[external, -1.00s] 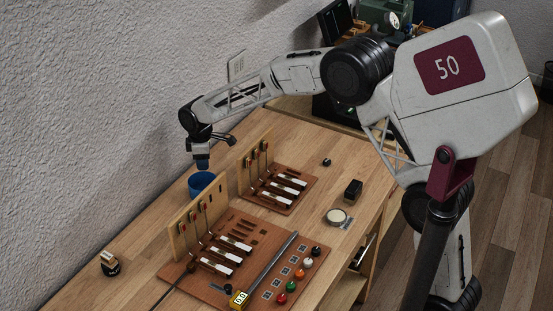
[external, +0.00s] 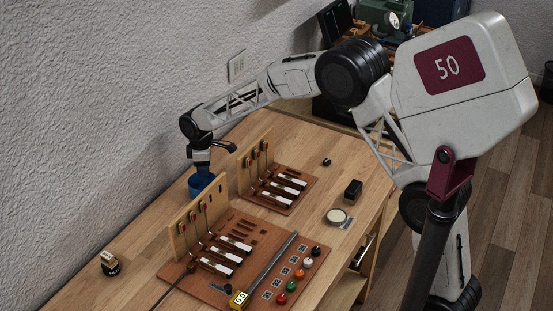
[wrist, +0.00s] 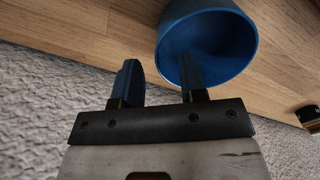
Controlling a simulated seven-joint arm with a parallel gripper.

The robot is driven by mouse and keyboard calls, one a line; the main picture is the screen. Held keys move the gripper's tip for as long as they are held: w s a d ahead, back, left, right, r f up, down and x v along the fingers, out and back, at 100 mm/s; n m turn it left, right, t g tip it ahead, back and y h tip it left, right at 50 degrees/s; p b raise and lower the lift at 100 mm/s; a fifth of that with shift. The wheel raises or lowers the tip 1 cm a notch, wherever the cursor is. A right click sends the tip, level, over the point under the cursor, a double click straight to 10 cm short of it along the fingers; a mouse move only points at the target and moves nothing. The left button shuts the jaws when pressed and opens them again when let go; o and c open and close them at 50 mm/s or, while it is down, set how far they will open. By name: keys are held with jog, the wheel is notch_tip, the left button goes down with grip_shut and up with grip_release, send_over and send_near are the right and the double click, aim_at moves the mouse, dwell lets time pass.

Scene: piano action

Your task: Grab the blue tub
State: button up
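The blue tub (external: 201,186) stands upright on the wooden table near the wall, behind the nearer upright wooden board. My gripper (external: 201,171) points down at the tub's top in the external view and partly covers it. In the wrist view the tub (wrist: 228,28) shows its open mouth at the top. My gripper (wrist: 158,68) is open there, with its two dark blue fingers apart. The right finger overlaps the tub's mouth and seems to reach into it; the left finger is outside the tub. The near rim passes between them. I see no grip on the wall.
Two piano-action models with upright boards (external: 183,229) (external: 256,155) stand close to the tub. A small dark-based item (external: 109,263) is at the table's left. A black block (external: 353,189) and a round dish (external: 337,217) lie at the right. The wall is close behind.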

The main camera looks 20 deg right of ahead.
aim_at(205, 179)
jog(key=shift+w+a+f, duration=0.1)
jog(key=shift+a+f, duration=0.05)
jog(key=shift+f, duration=1.15)
jog(key=shift+a+f, duration=0.1)
jog(key=shift+f, duration=1.2)
grip_shut()
